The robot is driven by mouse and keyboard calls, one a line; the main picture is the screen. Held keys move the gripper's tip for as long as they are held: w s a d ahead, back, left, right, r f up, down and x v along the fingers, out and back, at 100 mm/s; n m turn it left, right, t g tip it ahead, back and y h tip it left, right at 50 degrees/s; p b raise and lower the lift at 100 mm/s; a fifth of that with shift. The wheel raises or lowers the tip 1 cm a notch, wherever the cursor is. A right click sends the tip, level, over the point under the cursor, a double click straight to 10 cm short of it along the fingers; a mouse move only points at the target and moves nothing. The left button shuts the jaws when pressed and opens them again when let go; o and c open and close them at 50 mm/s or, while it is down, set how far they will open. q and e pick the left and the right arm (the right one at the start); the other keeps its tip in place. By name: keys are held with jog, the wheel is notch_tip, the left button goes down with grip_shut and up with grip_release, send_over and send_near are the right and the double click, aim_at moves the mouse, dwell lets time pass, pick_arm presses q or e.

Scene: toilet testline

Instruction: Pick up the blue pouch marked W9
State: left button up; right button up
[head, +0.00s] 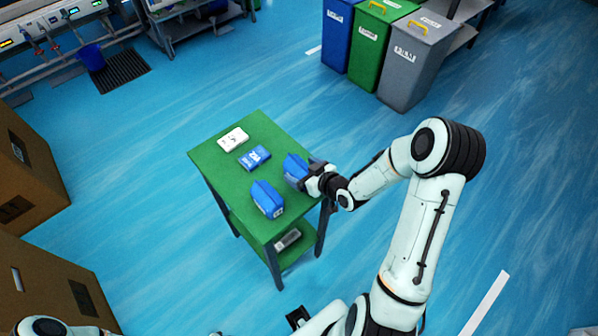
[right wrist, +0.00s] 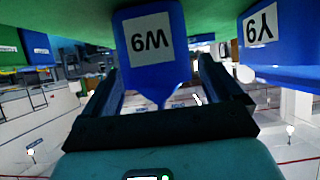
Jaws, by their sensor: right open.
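The blue pouch marked W9 (right wrist: 150,45) stands between the two fingers of my right gripper (right wrist: 160,85), its label upside down in the right wrist view. In the head view the pouch (head: 293,166) is at the right edge of the green table (head: 222,175), partly hidden by my right gripper (head: 311,181). The right gripper is open, with a finger on either side of the pouch's lower part as pictured; contact is not clear.
A second blue pouch, marked Y9 (right wrist: 268,45), stands close beside; it is also in the head view (head: 267,199). A flat blue packet (head: 255,158) and a white packet (head: 233,139) lie farther back. Bins (head: 416,60) stand beyond; floor around the table is clear.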

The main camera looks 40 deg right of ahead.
jog(key=shift+x, duration=1.15)
jog(key=shift+r, duration=0.1)
jog(key=c, duration=1.1)
